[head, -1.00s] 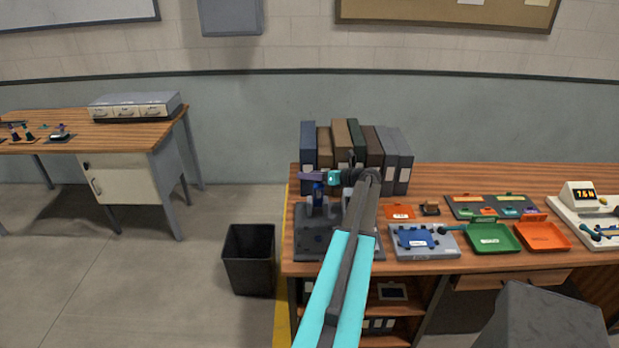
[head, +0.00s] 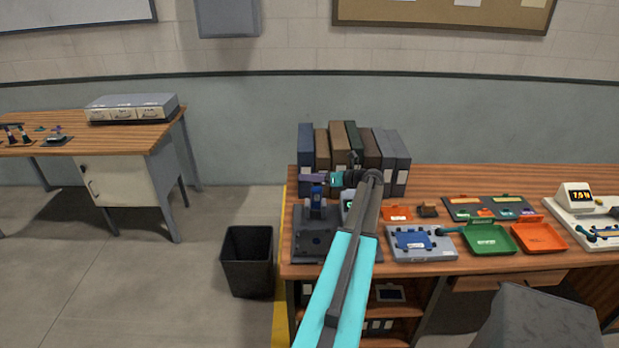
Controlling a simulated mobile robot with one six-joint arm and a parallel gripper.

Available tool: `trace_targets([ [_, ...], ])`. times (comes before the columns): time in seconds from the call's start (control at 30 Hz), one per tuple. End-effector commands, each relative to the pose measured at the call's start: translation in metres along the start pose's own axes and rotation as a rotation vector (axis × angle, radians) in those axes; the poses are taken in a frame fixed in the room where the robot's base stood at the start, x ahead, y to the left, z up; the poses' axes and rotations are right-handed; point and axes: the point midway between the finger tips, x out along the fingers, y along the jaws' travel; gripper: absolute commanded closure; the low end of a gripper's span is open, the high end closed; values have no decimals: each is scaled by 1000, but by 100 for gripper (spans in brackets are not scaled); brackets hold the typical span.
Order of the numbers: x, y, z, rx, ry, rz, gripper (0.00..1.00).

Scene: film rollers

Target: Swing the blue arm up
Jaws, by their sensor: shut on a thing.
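The blue arm (head: 317,191) is a small upright blue piece on a dark grey fixture (head: 312,245) at the left end of the wooden bench. My gripper (head: 312,178) shows small and purple, reaching left from its teal wrist across the top of the blue arm. It is shut on the blue arm. My forearm hides the right part of the fixture, and the contact itself is too small to see well.
Several binders (head: 350,150) stand close behind the fixture. A grey device with a blue plate (head: 413,241), a green tray (head: 489,238) and an orange tray (head: 539,238) lie to the right. A black bin (head: 247,260) stands on the floor to the left.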

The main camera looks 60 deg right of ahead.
Motion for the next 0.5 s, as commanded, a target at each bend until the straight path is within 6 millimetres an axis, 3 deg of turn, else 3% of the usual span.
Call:
trace_targets([
  [0.5,-27,-6,8,0,-1,-12,54],
])
